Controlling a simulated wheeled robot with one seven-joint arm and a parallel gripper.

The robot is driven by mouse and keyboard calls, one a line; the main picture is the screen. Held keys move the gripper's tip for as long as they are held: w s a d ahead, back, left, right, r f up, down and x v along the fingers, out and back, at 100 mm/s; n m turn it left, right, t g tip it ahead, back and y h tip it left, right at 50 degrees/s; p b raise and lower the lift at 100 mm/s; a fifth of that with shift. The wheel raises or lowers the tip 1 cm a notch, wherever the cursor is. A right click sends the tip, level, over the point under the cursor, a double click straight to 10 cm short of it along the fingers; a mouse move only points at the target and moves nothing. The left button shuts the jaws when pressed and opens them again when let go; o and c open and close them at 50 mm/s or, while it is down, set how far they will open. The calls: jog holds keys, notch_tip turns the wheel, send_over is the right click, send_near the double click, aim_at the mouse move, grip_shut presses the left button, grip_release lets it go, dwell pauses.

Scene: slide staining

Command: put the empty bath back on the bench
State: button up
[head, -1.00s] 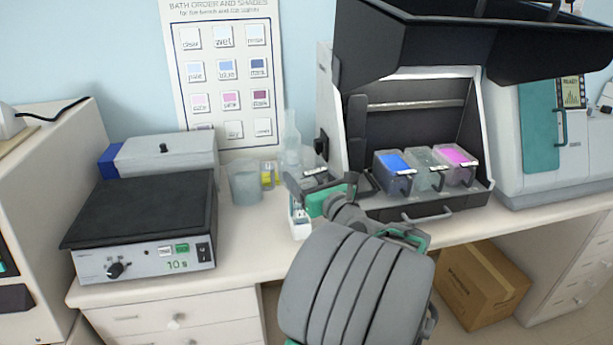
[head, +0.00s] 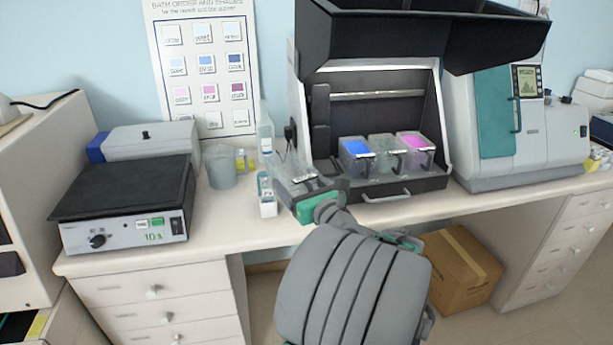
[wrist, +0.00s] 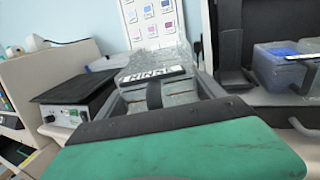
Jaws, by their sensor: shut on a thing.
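My gripper (head: 303,184) is shut on a clear, see-through bath (wrist: 155,72) with a dark handle and a label that seems to read RINSE. In the wrist view the bath sits between the two grey fingers and looks roughly upright. In the head view the held bath (head: 288,166) is partly hidden by the gripper. It is over the front part of the white bench (head: 225,232), left of the dark staining station. I cannot tell whether it touches the bench or whether it holds liquid.
The open station (head: 385,190) holds a blue bath (head: 356,156), a clear bath (head: 384,150) and a pink bath (head: 415,144). A small white bottle or box (head: 267,196) stands close left of my gripper. A beaker (head: 220,168) and a hotplate (head: 123,205) are further left.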

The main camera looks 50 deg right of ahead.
jog(key=w+a+f+n+y, duration=0.2)
jog(key=w+a+f+y, duration=0.1)
jog(key=a, duration=0.8)
jog(key=w+a+f+n+y, duration=0.2)
jog(key=w+a+f+y, duration=0.1)
jog(key=a, duration=0.9)
jog(key=w+a+f+n+y, duration=0.3)
jog(key=a+f, duration=0.3)
jog(key=a, duration=0.5)
jog(key=shift+w+a+y, duration=0.15)
jog(key=shift+y, duration=0.75)
